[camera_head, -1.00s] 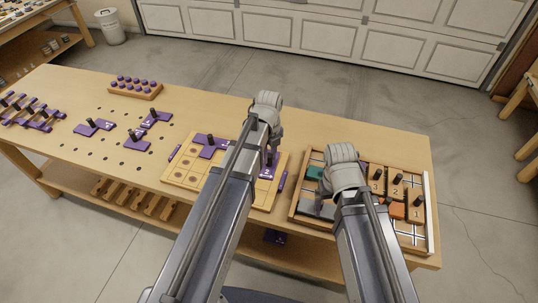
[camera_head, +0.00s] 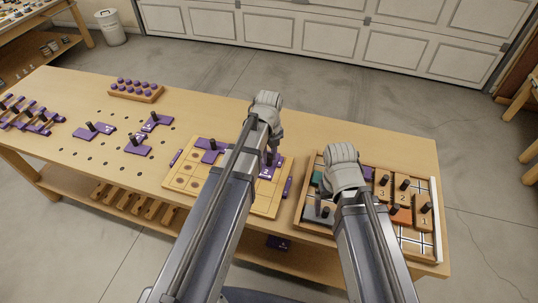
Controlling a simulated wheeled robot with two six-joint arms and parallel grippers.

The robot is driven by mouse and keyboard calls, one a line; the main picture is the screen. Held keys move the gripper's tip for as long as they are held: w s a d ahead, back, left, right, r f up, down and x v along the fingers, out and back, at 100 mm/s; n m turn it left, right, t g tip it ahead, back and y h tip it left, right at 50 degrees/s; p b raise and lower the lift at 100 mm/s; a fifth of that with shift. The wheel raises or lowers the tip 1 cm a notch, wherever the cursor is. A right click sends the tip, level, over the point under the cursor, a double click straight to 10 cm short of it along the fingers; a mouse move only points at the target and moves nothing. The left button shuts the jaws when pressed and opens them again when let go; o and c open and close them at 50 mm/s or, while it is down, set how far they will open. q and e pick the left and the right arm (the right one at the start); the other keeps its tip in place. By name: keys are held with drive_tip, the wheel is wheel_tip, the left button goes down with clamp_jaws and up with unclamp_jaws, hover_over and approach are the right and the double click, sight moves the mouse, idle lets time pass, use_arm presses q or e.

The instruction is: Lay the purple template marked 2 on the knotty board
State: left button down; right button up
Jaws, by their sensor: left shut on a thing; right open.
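The knotty board (camera_head: 185,183) is a pale wooden board with dark round spots, lying at the front middle of the bench. My arm hides part of both, and I cannot tell whether the held template touches the board.
The right tray (camera_head: 437,222) holds numbered wooden blocks with black pegs and coloured pieces. Several purple templates (camera_head: 138,148) lie on the left of the bench, near a rack of purple balls (camera_head: 136,90). Dotted bench top (camera_head: 110,165) lies between. A purple piece (camera_head: 278,242) shows below the bench edge.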

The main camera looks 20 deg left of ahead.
sight(269, 168)
use_arm(q)
drive_tip(key=shift+f, duration=0.15)
use_arm(e)
drive_tip(key=shift+f, duration=0.15)
use_arm(q)
wheel_tip(269, 168, down, 7)
drive_tip(key=b, duration=0.7)
use_arm(e)
wheel_tip(269, 168, down, 7)
use_arm(q)
drive_tip(key=shift+f+b, duration=0.55)
drive_tip(key=shift+b, duration=0.1)
use_arm(e)
drive_tip(key=shift+f, duration=0.55)
idle(0.8)
use_arm(q)
drive_tip(key=shift+f+b, duration=0.35)
use_arm(e)
drive_tip(key=shift+f, duration=0.35)
use_arm(q)
drive_tip(key=shift+f, duration=0.2)
use_arm(e)
drive_tip(key=shift+f, duration=0.15)
idle(0.5)
use_arm(q)
drive_tip(key=c, duration=0.6)
unclamp_jaws()
drive_tip(key=shift+o, duration=0.4)
